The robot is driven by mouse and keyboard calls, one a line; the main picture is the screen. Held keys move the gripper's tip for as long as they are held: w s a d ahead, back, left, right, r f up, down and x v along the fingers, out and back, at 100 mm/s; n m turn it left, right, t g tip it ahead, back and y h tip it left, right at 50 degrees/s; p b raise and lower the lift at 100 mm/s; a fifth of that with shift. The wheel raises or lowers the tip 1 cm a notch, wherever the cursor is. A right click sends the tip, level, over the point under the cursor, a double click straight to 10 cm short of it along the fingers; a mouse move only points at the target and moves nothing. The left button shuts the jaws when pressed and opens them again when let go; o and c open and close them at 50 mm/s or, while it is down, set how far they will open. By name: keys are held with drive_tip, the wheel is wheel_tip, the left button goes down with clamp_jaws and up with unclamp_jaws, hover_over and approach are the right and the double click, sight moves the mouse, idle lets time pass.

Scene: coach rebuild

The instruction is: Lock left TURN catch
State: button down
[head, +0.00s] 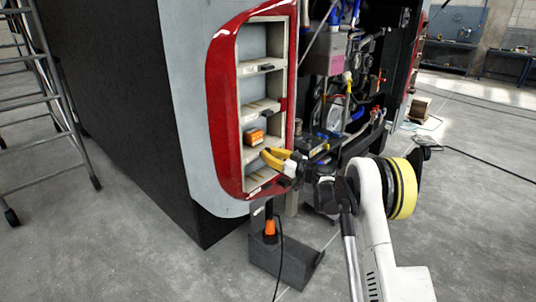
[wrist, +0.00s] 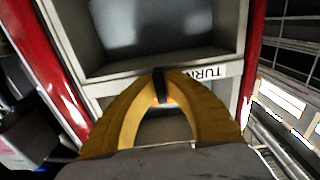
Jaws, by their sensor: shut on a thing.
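The left red-framed panel (head: 223,110) holds a column of pale compartments in the head view. My gripper (head: 268,156) has yellow fingers and reaches in from the right at a lower crossbar. In the wrist view my gripper (wrist: 160,78) is shut on a small black catch (wrist: 160,92), which stands on the pale crossbar. An upside-down TURN label (wrist: 205,73) lies on the crossbar just right of the fingertips. The fingers hide part of the catch, and I cannot tell whether it is locked. In the head view the catch is hidden by the fingers.
An orange block (head: 254,137) sits in a compartment just above my gripper. Open machinery with hoses and cables (head: 345,90) lies to the right of the panel. A dark bracket (head: 285,262) stands below. A ladder (head: 50,95) is at far left. Floor on the right is mostly clear.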

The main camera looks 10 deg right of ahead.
drive_tip(key=c, duration=1.5)
unclamp_jaws()
drive_tip(key=v, duration=1.2)
